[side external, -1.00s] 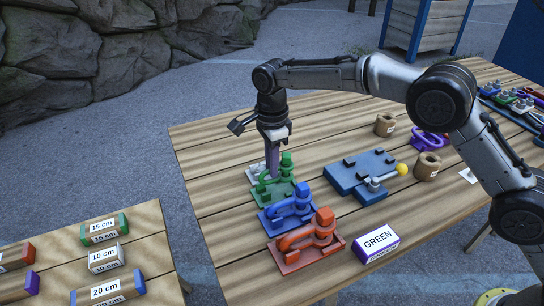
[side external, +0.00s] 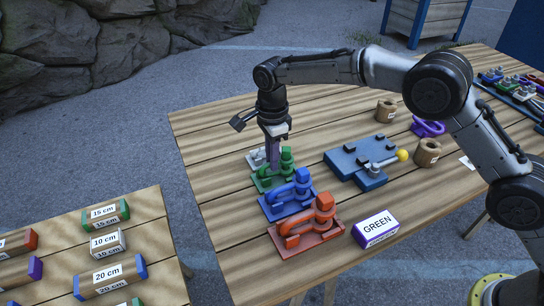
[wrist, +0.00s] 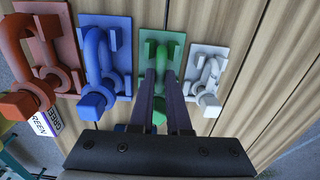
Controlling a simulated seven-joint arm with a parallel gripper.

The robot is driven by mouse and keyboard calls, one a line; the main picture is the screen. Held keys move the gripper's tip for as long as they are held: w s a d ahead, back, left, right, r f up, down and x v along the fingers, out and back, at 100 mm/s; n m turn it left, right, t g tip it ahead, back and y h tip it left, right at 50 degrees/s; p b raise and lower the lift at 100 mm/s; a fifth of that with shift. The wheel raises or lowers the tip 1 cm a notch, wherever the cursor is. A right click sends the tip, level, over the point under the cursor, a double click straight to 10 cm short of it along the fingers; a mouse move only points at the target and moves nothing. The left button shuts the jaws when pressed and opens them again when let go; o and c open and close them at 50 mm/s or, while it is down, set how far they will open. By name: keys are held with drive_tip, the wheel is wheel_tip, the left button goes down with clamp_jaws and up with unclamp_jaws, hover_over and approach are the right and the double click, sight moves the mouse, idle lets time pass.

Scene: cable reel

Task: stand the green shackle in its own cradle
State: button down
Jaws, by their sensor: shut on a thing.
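The green shackle (side external: 287,155) is at the green cradle (side external: 263,182), between the white and blue ones in a row on the table. My gripper (side external: 274,164) reaches down over the cradle with its fingers on the shackle. In the wrist view, the two fingers (wrist: 164,80) close around the green shackle (wrist: 160,118), with the green cradle plate (wrist: 175,42) beneath. The shackle looks low in the cradle, but the fingers hide part of it. I cannot tell whether it is fully seated.
Close beside stand a blue shackle (side external: 301,178) and a red shackle (side external: 324,205) in their cradles; a white one (wrist: 208,80) is on the other side. A box marked GREEN (side external: 377,228) lies in front. A blue fixture (side external: 355,164) with a yellow knob is to the right.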

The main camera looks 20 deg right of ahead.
drive_tip(key=shift+f, duration=0.3)
drive_tip(key=c, duration=0.8)
unclamp_jaws()
drive_tip(key=shift+f, duration=0.1)
